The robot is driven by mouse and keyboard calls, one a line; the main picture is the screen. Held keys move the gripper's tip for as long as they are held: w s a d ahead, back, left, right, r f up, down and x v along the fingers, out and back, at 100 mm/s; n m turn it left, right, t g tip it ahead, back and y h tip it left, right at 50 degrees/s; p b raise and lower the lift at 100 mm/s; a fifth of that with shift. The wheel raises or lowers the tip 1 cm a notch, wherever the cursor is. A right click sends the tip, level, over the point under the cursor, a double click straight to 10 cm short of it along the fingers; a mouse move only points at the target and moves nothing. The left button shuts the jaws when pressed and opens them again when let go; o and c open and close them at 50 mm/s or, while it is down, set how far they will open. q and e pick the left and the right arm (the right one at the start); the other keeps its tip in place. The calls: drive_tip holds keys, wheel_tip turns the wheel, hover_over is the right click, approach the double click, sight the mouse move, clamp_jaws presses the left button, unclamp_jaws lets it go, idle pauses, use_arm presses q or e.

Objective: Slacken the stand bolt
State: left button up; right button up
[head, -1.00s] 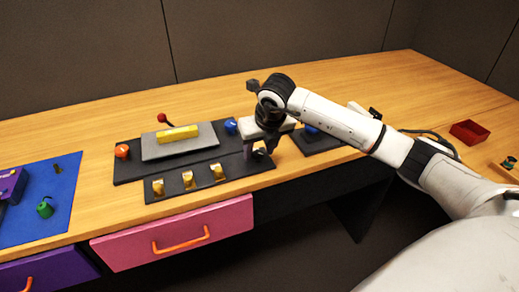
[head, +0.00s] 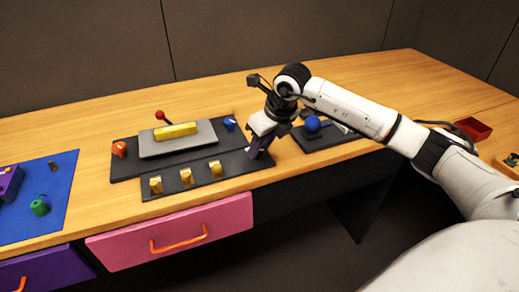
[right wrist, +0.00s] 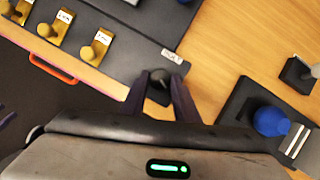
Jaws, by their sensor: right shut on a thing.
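My right gripper (head: 257,152) is at the right end of the dark front panel (head: 238,163), tilted with its wrist leaning to the right. In the right wrist view its two purple fingers (right wrist: 161,88) are shut on a small dark knob (right wrist: 158,88), which I take to be the stand bolt. In the head view the gripper covers the knob.
Several yellow switches (head: 187,177) stand along the front panel. Behind are a grey block with a yellow bar (head: 176,131), a red-orange knob (head: 119,149) and a red-topped lever (head: 160,115).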

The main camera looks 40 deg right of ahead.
drive_tip(key=shift+d+n+y, duration=0.2)
drive_tip(key=shift+n+y, duration=0.2)
drive_tip(key=shift+n, duration=0.5)
drive_tip(key=shift+w+n+g+y+b, duration=0.1)
drive_tip(key=shift+n+g+y+b, duration=0.25)
drive_tip(key=shift+n, duration=0.65)
drive_tip(key=n+y, duration=0.1)
drive_tip(key=n, duration=0.2)
drive_tip(key=shift+w+d+g, duration=0.1)
drive_tip(key=shift+d+g, duration=0.05)
drive_tip(key=shift+g, duration=0.2)
drive_tip(key=shift+w+n+g+y, duration=0.1)
drive_tip(key=shift+n+g+y, duration=0.45)
drive_tip(key=shift+n, duration=1.55)
drive_tip(key=shift+d, duration=0.1)
drive_tip(key=o, duration=1.1)
drive_tip(key=shift+c, duration=0.2)
